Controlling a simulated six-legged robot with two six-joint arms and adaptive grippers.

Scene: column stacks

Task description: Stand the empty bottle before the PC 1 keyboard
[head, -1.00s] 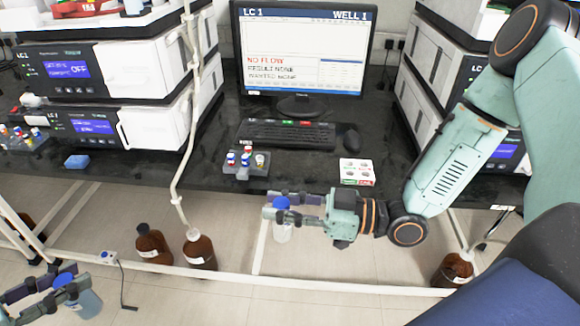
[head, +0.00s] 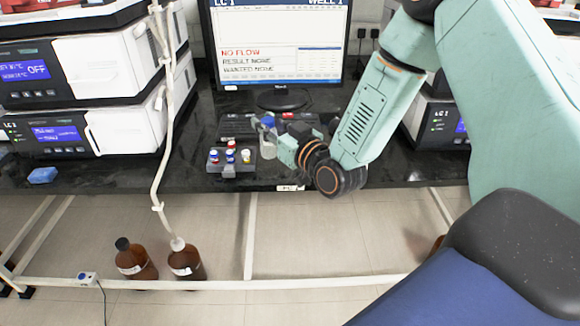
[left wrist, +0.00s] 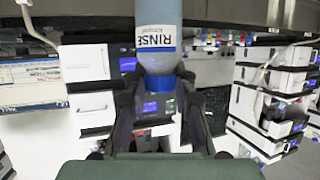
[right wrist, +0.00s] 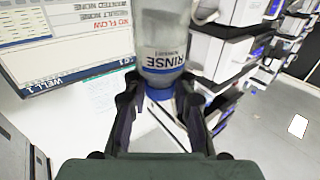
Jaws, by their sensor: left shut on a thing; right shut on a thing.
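In the head view my right gripper (head: 281,146) is shut on a clear bottle (head: 268,142) with a blue cap, held upright just in front of the PC 1 keyboard (head: 237,127). The right wrist view shows this bottle (right wrist: 166,40) with a RINSE label, looking clear and empty; the fingers grip it near the blue cap. Whether its base touches the bench is not clear. In the left wrist view my left gripper (left wrist: 158,105) is shut on another RINSE bottle (left wrist: 158,62), bluish inside, with a blue cap. My left gripper is out of the head view. My right arm hides part of the keyboard.
A dark vial rack (head: 231,164) stands close left of the held bottle. The monitor (head: 278,45) is behind the keyboard. Instrument stacks (head: 80,135) stand at left and right. Brown bottles (head: 186,262) stand on the floor below the bench's front edge.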

